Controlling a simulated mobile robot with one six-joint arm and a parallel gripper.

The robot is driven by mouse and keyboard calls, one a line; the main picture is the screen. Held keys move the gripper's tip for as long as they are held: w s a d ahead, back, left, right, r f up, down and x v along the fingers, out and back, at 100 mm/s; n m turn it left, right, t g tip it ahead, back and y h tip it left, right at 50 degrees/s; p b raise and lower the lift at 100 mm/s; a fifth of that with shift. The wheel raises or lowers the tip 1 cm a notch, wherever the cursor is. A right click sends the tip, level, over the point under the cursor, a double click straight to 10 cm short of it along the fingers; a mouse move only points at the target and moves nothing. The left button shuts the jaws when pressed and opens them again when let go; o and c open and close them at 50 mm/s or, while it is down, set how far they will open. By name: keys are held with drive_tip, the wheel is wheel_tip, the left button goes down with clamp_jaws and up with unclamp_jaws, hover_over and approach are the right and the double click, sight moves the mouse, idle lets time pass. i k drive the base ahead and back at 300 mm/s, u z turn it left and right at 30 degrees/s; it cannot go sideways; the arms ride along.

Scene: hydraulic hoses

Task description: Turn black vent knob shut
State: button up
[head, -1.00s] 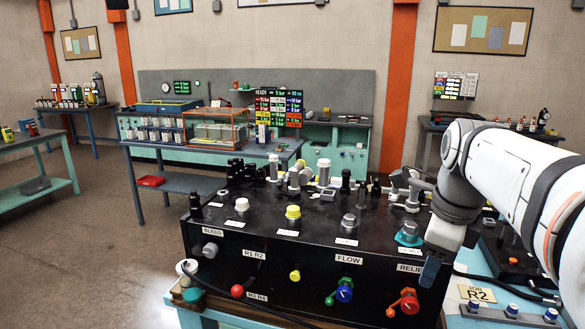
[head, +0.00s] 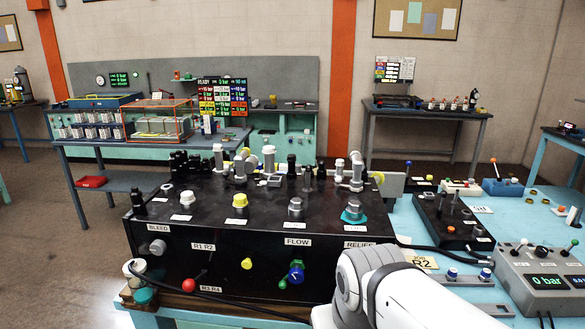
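The black box-shaped manifold (head: 222,262) stands on the bench, with labels BLEED, R1 R2, R3 R4, FLOW and RELIEF on its front. A black knob (head: 140,204) stands upright at its front left top corner. Other black upright parts stand at the back of its top, including one (head: 291,163) right of the grey fittings. I see no readable vent label, so I cannot tell which is the vent knob. My white arm covers the front right of the manifold. My gripper is not visible, and neither is the area below RELIEF.
A blue knob (head: 296,272), a yellow knob (head: 247,263), a red ball (head: 188,285) and a grey knob (head: 157,246) project from the front. A smaller black control box (head: 452,222) and a grey gauge box (head: 540,275) reading 0 bar stand right. A black hose crosses the bench.

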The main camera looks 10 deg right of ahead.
sight(541, 251)
drive_tip(key=z, duration=1.85)
drive_tip(key=k, duration=0.45)
drive_tip(key=i, duration=0.85)
drive_tip(key=z, duration=0.5)
drive_tip(key=i, duration=0.55)
drive_tip(key=z, duration=0.45)
